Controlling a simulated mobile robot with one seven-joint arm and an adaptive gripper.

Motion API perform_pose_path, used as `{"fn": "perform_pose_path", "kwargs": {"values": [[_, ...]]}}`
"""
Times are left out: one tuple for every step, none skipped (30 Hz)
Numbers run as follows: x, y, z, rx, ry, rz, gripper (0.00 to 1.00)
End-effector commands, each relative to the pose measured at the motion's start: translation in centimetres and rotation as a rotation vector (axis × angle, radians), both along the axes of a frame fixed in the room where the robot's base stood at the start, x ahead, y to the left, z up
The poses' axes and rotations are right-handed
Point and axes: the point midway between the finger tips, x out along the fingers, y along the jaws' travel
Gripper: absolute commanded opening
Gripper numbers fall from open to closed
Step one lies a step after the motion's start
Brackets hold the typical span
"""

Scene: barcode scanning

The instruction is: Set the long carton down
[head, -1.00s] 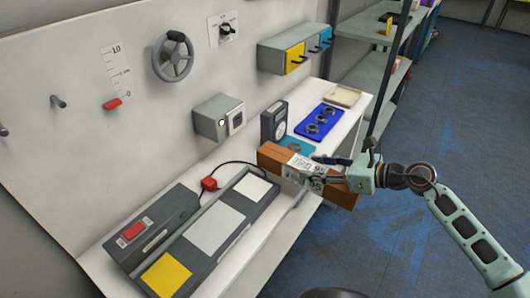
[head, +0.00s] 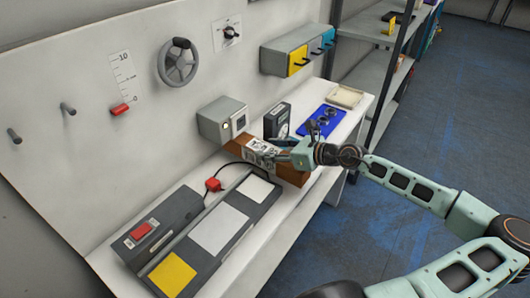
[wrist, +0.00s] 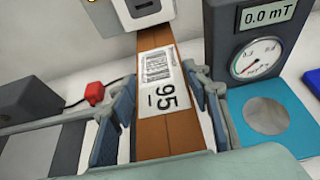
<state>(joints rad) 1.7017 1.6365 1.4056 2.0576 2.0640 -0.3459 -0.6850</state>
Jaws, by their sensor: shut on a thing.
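The long carton (head: 291,171) is a brown box with a white label on top. In the wrist view, the carton (wrist: 154,136) runs away from me between the fingers, and its label shows a barcode and the number 95. My gripper (head: 268,157) is shut on the carton, with one blue-grey finger pad along each side. The carton's far end points to the back wall, close to the grey wall box. The carton is low over the white bench (head: 281,217); I cannot tell whether it touches the bench.
A grey box with a lit button (head: 222,121) juts from the wall by the carton's far end. A dial meter (wrist: 257,50) and a teal plate (wrist: 288,116) stand to the right. A grey tray with white and yellow pads (head: 217,230) and a red-switch unit (head: 150,230) lie left.

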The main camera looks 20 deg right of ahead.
Motion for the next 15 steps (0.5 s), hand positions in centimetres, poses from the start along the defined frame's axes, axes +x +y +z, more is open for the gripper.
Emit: {"fn": "perform_pose_path", "kwargs": {"values": [[0.7, 0.4, 0.4, -0.001, -0.005, -0.001, 0.00], [0.9, 0.5, 0.4, -0.001, -0.004, -0.001, 0.00], [1.2, 0.6, 0.4, -0.002, -0.005, -0.002, 0.00], [1.4, 0.8, 0.4, -0.001, -0.005, -0.002, 0.00], [1.5, 0.9, 0.4, 0.000, -0.006, -0.002, 0.00], [1.6, 1.0, 0.3, 0.000, -0.006, -0.002, 0.00], [1.7, 1.0, 0.3, 0.000, -0.006, -0.002, 0.00], [1.7, 1.0, 0.3, 0.000, -0.006, -0.003, 0.00], [1.8, 1.0, 0.0, 0.001, -0.006, -0.003, 0.00], [1.8, 1.0, -0.2, 0.002, -0.004, -0.004, 0.00], [1.7, 1.0, -0.6, 0.003, -0.004, -0.004, 0.00], [1.8, 1.0, -1.1, 0.003, -0.004, -0.004, 0.00], [1.8, 1.0, -1.5, 0.004, -0.005, -0.006, 0.00], [1.8, 1.0, -1.8, 0.004, -0.005, -0.006, 0.00], [1.8, 1.0, -2.3, 0.003, -0.004, -0.005, 0.00]]}}
